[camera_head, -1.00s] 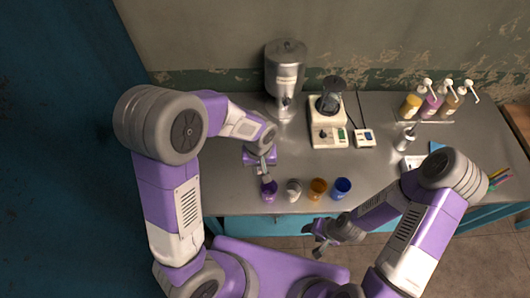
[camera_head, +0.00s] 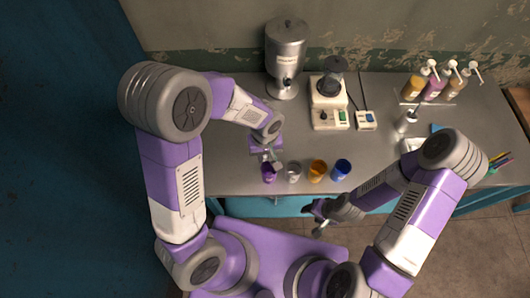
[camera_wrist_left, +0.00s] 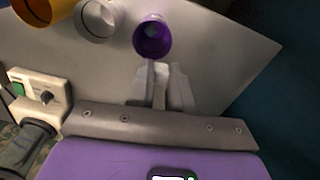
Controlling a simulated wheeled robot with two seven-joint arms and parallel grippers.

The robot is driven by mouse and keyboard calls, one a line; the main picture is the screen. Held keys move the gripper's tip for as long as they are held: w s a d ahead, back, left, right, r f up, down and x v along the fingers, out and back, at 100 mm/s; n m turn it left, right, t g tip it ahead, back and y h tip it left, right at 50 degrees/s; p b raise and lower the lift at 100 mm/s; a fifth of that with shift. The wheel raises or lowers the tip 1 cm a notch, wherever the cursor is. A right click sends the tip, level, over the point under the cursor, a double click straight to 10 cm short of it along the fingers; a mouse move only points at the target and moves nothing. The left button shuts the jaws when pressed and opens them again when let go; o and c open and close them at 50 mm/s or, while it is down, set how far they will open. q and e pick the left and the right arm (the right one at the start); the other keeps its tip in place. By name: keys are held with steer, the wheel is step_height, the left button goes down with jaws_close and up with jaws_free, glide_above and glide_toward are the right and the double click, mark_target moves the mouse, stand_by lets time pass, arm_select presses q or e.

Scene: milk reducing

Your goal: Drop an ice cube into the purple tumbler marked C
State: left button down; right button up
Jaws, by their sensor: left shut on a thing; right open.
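The purple tumbler (camera_head: 268,174) stands at the left end of a row of cups near the counter's front edge. The left wrist view looks into its open mouth (camera_wrist_left: 152,38), where a small pale patch shows; I cannot tell if it is ice. No letter is readable on it. My left gripper (camera_head: 268,158) is right at the tumbler's far side. In the left wrist view its fingers (camera_wrist_left: 160,84) are shut on a thin light-grey thing pointing toward the tumbler's rim. Whether it touches the rim is unclear. My right gripper (camera_head: 316,222) is open and empty, in front of the counter.
A clear cup (camera_head: 293,172), an orange cup (camera_head: 317,171) and a blue cup (camera_head: 342,170) stand right of the tumbler. Behind are a metal dispenser (camera_head: 286,55) and a blender-like device (camera_head: 329,100). Pump bottles (camera_head: 434,88) stand at the back right.

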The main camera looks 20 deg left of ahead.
mark_target(265, 157)
arm_select(q)
steer(key=shift+f, duration=0.15)
steer(key=c, duration=1)
jaws_free()
steer(key=shift+o, duration=0.2)
step_height(265, 157, up, 8)
steer(key=shift+f+p, duration=0.2)
steer(key=shift+p, duration=0.1)
